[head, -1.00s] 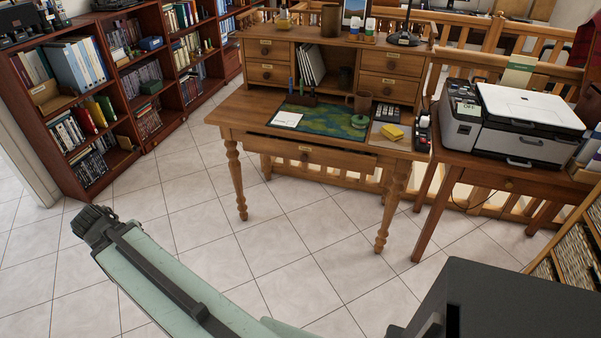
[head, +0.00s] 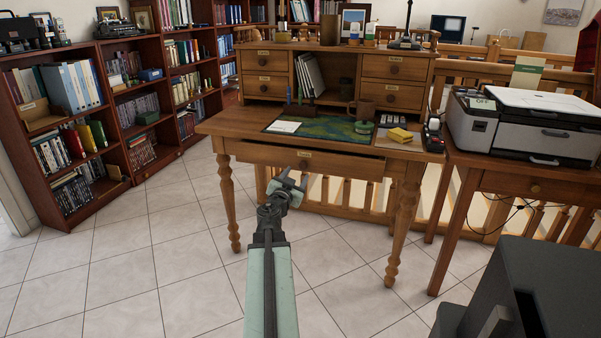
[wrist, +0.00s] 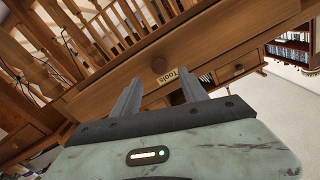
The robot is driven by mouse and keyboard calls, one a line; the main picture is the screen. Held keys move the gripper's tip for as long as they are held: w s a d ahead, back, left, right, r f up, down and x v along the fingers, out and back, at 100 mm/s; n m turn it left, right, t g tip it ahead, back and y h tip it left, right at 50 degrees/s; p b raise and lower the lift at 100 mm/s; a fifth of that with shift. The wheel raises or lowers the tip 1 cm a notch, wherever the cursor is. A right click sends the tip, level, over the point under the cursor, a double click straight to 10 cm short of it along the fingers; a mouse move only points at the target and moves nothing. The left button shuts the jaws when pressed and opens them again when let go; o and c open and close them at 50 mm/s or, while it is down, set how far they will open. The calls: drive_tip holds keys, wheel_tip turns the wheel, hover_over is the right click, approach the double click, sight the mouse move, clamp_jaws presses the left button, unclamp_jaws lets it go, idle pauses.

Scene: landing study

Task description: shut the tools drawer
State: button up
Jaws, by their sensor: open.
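The tools drawer (head: 345,165) is the wide wooden drawer under the desk top. Its front stands out a little from the desk frame, so it looks partly open. In the wrist view the drawer front (wrist: 215,45) runs slanted across the picture, with a round dark knob (wrist: 159,65) and a label reading "Tools" (wrist: 178,76). My gripper (head: 293,180) is in front of the drawer, near its middle and just below its label. In the wrist view my gripper (wrist: 162,80) has its two fingers apart with nothing between them, pointing toward the knob area. Contact cannot be told.
The desk (head: 225,125) holds a green mat, a mug, a yellow block and small upper drawers. A side table (head: 500,180) with a printer (head: 525,125) stands at the right. Bookshelves (head: 120,110) line the left. The tiled floor (head: 150,240) before the desk is clear.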

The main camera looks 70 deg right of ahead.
sight(302, 167)
drive_tip(key=d, duration=0.6)
drive_tip(key=shift+w+d, duration=0.2)
drive_tip(key=shift+d, duration=0.1)
clamp_jaws()
idle(0.9)
